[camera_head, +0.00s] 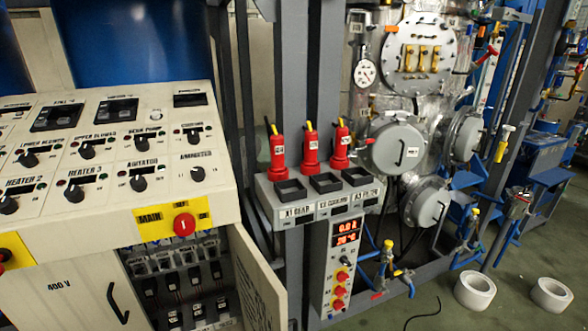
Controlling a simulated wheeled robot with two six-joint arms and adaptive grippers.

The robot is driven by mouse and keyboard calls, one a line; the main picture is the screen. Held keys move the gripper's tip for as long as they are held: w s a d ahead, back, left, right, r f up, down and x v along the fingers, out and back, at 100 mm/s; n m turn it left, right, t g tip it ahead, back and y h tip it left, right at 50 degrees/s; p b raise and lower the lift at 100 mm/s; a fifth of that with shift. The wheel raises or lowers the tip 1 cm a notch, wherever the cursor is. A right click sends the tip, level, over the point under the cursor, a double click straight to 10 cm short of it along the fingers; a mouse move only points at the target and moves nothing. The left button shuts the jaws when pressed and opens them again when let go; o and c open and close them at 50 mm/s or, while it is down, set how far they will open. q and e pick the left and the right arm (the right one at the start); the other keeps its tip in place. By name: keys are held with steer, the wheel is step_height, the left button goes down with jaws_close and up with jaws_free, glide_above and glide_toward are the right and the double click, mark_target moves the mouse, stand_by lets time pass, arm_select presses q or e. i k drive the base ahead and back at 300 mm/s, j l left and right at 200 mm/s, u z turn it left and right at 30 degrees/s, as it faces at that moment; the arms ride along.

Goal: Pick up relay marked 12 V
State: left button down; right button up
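No thing with a readable 12 V mark shows. Inside the open cabinet under the control desk, a row of small dark blocks with light tops (172,281) may be relays; their marks are too small to read. Another row of dark blocks (198,312) sits below them. Three red bottle-shaped pieces with small white labels stand on the grey box: left (277,150), middle (311,150) and right (341,146). Their labels cannot be read. Three dark square recesses lie in front of them: left (291,191), middle (325,183) and right (356,177). Neither gripper is in view.
The cabinet door (257,285) stands open. The control desk (100,180) has several knobs and a red MAIN knob (184,224). A red-digit display (346,233) sits below the grey box. Two white rolls (475,290) (551,295) and a black cable (424,312) lie on the floor.

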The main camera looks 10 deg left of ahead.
mark_target(198, 311)
steer(key=u, duration=1.15)
steer(key=i+j+z, duration=0.15)
steer(key=j, duration=0.35)
steer(key=i+j+z, duration=0.2)
steer(key=j, duration=0.35)
steer(key=i+j+z, duration=0.15)
steer(key=j, duration=0.4)
steer(key=i+j+z, duration=0.2)
steer(key=j, duration=0.35)
steer(key=j+z, duration=0.15)
steer(key=j, duration=0.45)
